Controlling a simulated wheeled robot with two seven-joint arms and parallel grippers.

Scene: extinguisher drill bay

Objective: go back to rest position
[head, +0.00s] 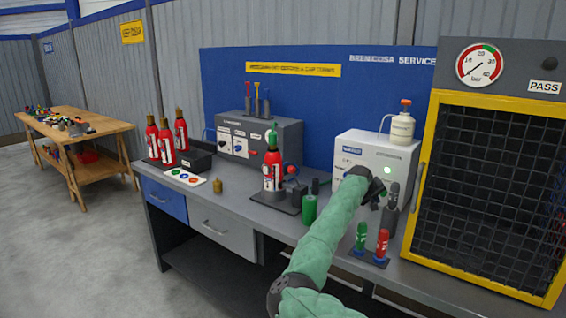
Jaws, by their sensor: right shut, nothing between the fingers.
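My right arm, in a green sleeve, reaches up from the bottom of the head view over the workbench. My right gripper (376,190) is dark, shut and empty. It shows in front of the white machine (348,150) with a lit green lamp, at the right part of the bench. I cannot tell whether it touches the machine. My left gripper is not in view. A red extinguisher (272,172) with a green top stands upright in a dark stand left of my arm.
Several red extinguishers (167,142) stand at the bench's left end. Green and red small cylinders (382,243) stand right of my arm. A yellow-framed mesh cage (490,180) with a gauge above it bounds the right side. The floor (80,260) at left is clear.

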